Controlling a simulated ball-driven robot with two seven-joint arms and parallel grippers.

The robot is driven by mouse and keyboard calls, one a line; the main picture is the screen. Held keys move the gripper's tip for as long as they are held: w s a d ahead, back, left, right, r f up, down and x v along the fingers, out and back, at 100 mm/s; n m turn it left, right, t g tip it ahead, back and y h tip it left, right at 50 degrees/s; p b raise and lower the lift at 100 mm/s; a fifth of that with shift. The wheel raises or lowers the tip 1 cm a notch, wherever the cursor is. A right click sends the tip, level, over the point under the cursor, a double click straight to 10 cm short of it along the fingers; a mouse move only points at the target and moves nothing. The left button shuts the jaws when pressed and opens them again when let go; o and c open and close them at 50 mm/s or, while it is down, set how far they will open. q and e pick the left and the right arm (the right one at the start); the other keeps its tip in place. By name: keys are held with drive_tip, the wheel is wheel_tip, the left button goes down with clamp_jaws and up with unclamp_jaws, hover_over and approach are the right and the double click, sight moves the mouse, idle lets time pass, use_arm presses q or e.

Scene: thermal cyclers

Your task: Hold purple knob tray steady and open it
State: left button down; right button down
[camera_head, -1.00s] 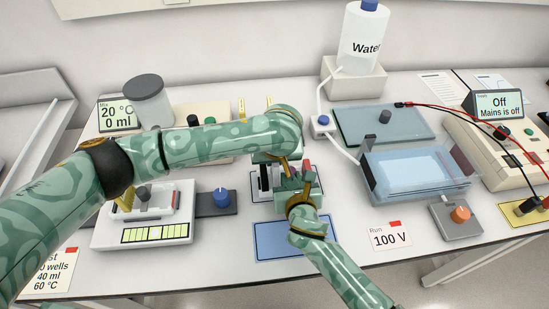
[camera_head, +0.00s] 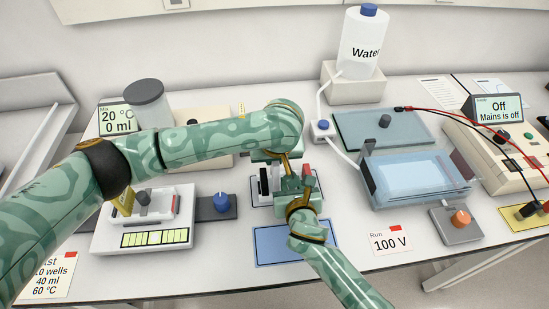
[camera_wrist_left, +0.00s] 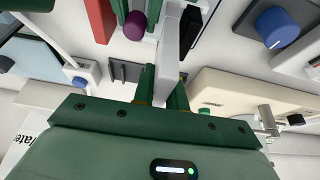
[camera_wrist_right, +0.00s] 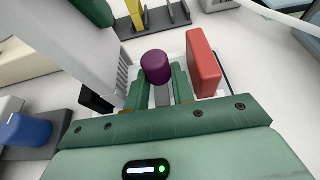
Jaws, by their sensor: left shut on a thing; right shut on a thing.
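The purple knob shows in the right wrist view (camera_wrist_right: 156,67) at the fingertips of my right gripper (camera_wrist_right: 160,88). In the left wrist view the purple knob (camera_wrist_left: 135,25) sits between the right gripper's fingers. My right gripper is shut on the knob. My left gripper (camera_wrist_left: 163,88) is shut on an upright light grey wall (camera_wrist_left: 167,50) of the same small apparatus. In the head view both the left gripper (camera_head: 283,157) and the right gripper (camera_head: 294,187) meet over this apparatus, largely hiding it. A red block (camera_wrist_right: 203,62) stands close beside the knob.
A blue mat (camera_head: 270,246) lies in front. A clear blue tank (camera_head: 420,180) is to the right, with a water bottle (camera_head: 362,45) behind. A 100 V card (camera_head: 390,242) lies at the front edge.

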use_arm(q)
drive_tip(key=shift+r, duration=2)
use_arm(e)
drive_tip(key=c, duration=1.1)
unclamp_jaws()
